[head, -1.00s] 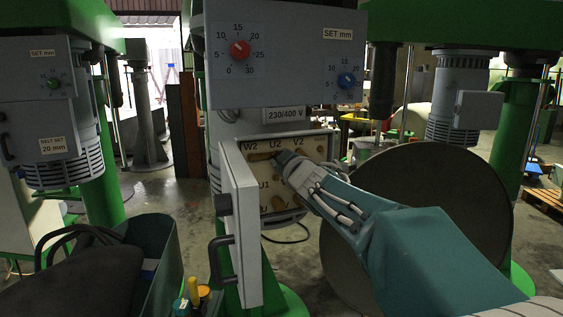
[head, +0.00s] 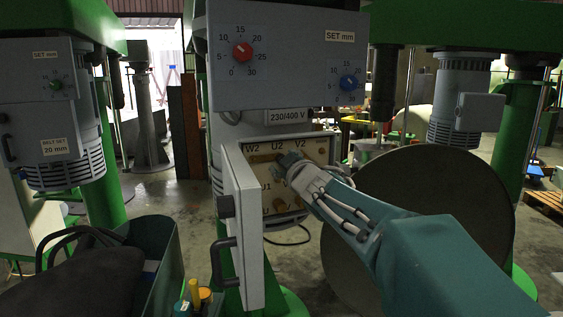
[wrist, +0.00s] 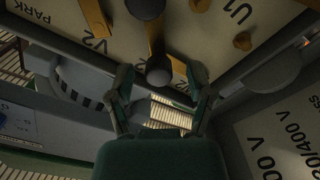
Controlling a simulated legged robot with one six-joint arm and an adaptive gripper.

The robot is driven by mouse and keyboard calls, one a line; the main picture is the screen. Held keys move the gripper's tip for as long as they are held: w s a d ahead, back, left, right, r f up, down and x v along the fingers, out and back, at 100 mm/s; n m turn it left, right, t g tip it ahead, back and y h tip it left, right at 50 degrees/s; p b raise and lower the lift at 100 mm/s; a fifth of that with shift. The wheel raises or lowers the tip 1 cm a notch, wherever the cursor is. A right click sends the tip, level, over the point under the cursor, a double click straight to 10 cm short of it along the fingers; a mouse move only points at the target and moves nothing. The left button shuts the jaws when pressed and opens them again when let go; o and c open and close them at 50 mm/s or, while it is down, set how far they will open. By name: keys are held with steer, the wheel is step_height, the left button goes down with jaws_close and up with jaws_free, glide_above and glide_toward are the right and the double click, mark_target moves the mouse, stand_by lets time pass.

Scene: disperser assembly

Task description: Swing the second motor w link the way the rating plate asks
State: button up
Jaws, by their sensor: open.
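The open terminal box (head: 318,150) has a cream board marked W2, U2, V2 and U1, with brass links. One link (head: 262,158) lies roughly level below the W2 and U2 marks. My gripper (head: 284,158) is at the board under U2 and hides part of it. In the wrist view my gripper (wrist: 160,75) is open, its fingers either side of a dark round knob (wrist: 159,70) at one end of a brass link (wrist: 157,40). Contact cannot be told. Another link (wrist: 95,18) is near V2. The 230/400 V plate (head: 287,116) is above the box.
The box's door (head: 243,235) hangs open at the left. A grey dial panel (head: 285,60) is above. A green bin (head: 155,265) is at lower left.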

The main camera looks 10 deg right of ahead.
steer(key=s+d, duration=0.1)
steer(key=s, duration=0.9)
steer(key=shift+s, duration=0.4)
steer(key=s+d+f+m+g+h, duration=0.3)
steer(key=s+f+m+g+h, duration=0.3)
steer(key=s+f, duration=0.5)
steer(key=s+a+f+m+g+y, duration=0.1)
steer(key=s+a+f+g+y, duration=0.1)
steer(key=s+f, duration=0.3)
steer(key=s+a+f+m+g+y, duration=0.1)
steer(key=s+a+f+g, duration=0.3)
steer(key=s+f, duration=0.2)
steer(key=s, duration=0.2)
steer(key=shift+s+f+m+y, duration=0.2)
steer(key=shift+s+m+y, duration=0.15)
steer(key=shift+m+y, duration=0.05)
